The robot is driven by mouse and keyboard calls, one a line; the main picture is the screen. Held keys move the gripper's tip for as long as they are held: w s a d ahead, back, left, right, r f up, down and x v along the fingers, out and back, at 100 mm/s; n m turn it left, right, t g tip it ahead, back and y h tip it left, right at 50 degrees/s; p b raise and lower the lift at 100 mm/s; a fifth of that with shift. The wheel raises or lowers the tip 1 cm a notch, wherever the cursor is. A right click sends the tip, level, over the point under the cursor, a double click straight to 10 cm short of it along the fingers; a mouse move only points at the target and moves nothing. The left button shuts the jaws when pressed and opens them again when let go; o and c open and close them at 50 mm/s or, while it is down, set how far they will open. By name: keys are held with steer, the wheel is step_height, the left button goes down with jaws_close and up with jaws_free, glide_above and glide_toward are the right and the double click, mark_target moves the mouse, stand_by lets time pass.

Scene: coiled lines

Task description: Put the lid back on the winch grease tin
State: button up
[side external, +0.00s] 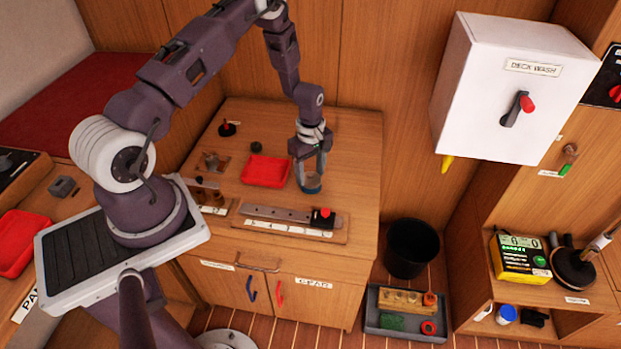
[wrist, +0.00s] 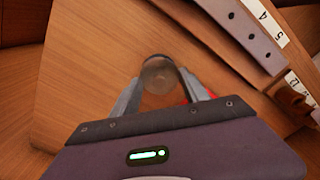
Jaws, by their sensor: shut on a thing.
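My gripper (side external: 312,172) points down over the front right of the wooden counter. Its fingers are closed around a round, grey-brown disc that looks like the lid (wrist: 158,76), seen face-on between the fingertips in the wrist view. A short round tin with a dark blue side (side external: 311,188) shows right at the fingertips in the side view, on the counter. The fingers partly hide the tin and lid. I cannot tell whether the lid touches the tin's rim or is seated on it.
A red tray (side external: 265,171) lies just left of the gripper. A rail with a scale and a black-and-red slider (side external: 322,218) runs along the counter's front. A small dark round item (side external: 256,147) stands behind the tray. The counter's right side is clear.

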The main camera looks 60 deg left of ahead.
mark_target(311, 174)
step_height(311, 174, up, 9)
steer(key=shift+f, duration=0.1)
steer(key=shift+w+f, duration=0.15)
steer(key=shift+f, duration=3.8)
steer(key=shift+f, duration=0.1)
steer(key=o, duration=2)
steer(key=shift+r, duration=3.5)
steer(key=shift+c, duration=0.4)
jaws_close()
